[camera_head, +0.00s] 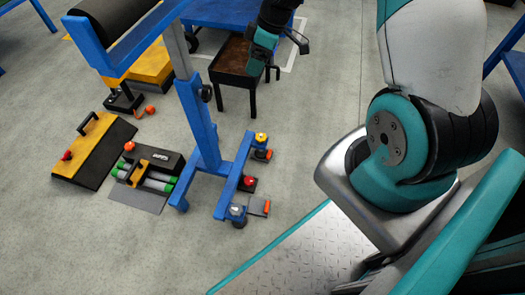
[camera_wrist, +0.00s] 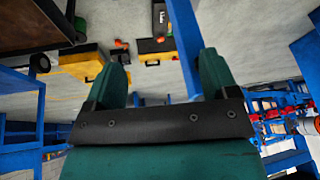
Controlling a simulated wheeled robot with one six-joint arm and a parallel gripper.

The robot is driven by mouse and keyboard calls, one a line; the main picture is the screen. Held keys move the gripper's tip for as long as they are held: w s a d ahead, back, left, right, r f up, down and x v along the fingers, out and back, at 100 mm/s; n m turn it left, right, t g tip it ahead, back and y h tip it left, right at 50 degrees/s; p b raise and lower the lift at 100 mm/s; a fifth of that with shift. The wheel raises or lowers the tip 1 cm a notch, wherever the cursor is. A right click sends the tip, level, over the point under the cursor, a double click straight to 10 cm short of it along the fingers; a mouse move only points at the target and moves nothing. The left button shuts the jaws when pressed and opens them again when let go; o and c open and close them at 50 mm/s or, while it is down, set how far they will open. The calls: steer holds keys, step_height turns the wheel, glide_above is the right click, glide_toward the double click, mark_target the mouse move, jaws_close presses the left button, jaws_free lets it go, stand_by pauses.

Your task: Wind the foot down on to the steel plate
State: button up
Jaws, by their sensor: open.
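A blue stand (camera_head: 200,130) with a black roller on top rests on the floor left of centre. My gripper (camera_wrist: 163,68) is open and empty, held high at the back, well away from the knobs. The blue post (camera_wrist: 184,45) shows beyond its fingers in the wrist view.
A dark-topped table (camera_head: 232,60) stands behind, near my gripper. Floor right of the base is clear up to my own platform.

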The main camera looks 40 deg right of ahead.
steer(key=n+b, duration=0.1)
steer(key=b, duration=0.9)
glide_toward(262, 137)
steer(key=shift+t, duration=0.3)
steer(key=b+x, duration=0.8)
steer(key=x, duration=0.1)
steer(key=shift+s+a+b, duration=0.1)
steer(key=shift+s+b, duration=0.05)
steer(key=shift+b, duration=0.15)
steer(key=shift+h, duration=0.3)
steer(key=c, duration=0.9)
